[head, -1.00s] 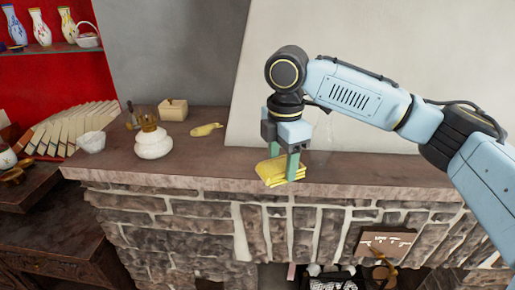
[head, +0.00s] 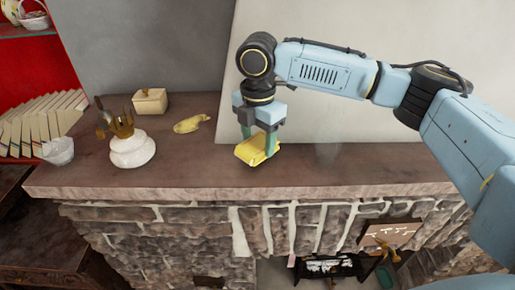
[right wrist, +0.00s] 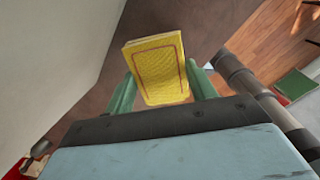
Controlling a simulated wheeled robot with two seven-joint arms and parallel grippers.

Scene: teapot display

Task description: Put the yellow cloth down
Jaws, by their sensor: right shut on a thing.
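The folded yellow cloth (head: 254,152) is between the green fingers of my right gripper (head: 258,143), which is shut on it. It is over the brown stone mantel shelf (head: 330,182), behind the front edge and close to the leaning pale panel. I cannot tell whether its underside touches the shelf. In the right wrist view the cloth (right wrist: 158,68), with a thin red border line, lies between the two fingers (right wrist: 162,90). My left gripper is not in view.
A pale panel (head: 330,110) leans behind.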

